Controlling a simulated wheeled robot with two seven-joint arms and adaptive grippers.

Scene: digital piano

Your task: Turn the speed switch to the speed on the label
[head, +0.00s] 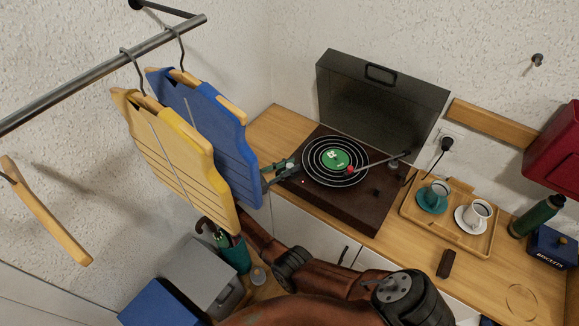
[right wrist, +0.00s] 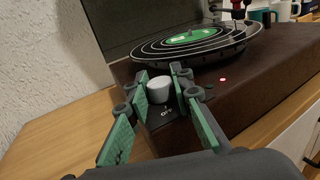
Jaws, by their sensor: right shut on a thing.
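The record player (head: 330,205) is dark brown with its lid up. A black record (head: 318,175) with a green label (head: 337,159) lies on its platter. The label has white marks too small to read surely. In the right wrist view the speed switch (right wrist: 160,90) is a pale round knob on the player's near corner, with "OFF" printed close by. My right gripper (head: 290,166) reaches the player's left corner. Its green-padded fingers also show in the right wrist view (right wrist: 162,76), shut on the knob from both sides. My left gripper is not in view.
A red light (right wrist: 222,79) glows beside the switch. The tonearm (head: 380,160) reaches over the record. A wooden tray (head: 467,243) with two cups stands right of the player.

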